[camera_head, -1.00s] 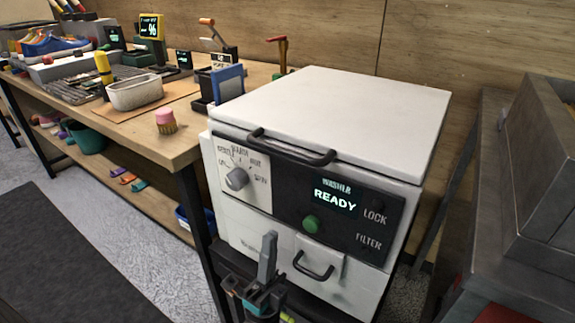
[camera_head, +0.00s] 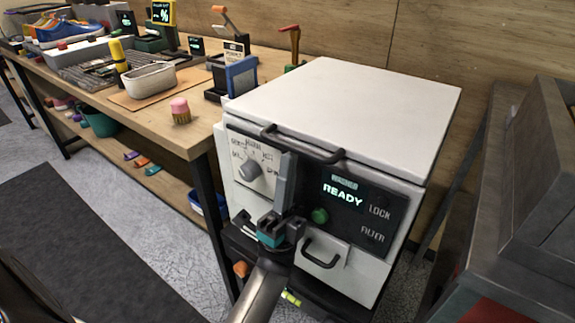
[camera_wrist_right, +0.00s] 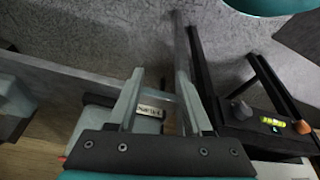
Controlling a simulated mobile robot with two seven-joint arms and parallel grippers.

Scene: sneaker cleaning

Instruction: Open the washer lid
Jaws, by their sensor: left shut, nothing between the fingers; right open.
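The white box-shaped washer (camera_head: 405,225) stands at the end of the workbench. Its white lid (camera_head: 350,105) is down flat, with a dark bar handle (camera_head: 315,153) along the front edge. The front panel has a dial (camera_head: 250,171), a green button (camera_head: 319,215) and a display (camera_head: 343,195) reading READY. My left gripper (camera_head: 287,160) is shut and empty, pointing up in front of the panel, its tips just below or at the handle; contact cannot be told. My right gripper (camera_wrist_right: 158,88) is open and empty in the right wrist view, away from the washer lid.
The workbench (camera_head: 190,135) at left holds a pink-topped brush (camera_head: 180,110), a white tub (camera_head: 148,82) and a blue upright piece (camera_head: 242,76). A grey metal unit (camera_head: 475,200) stands close to the washer's right. A wooden wall is behind.

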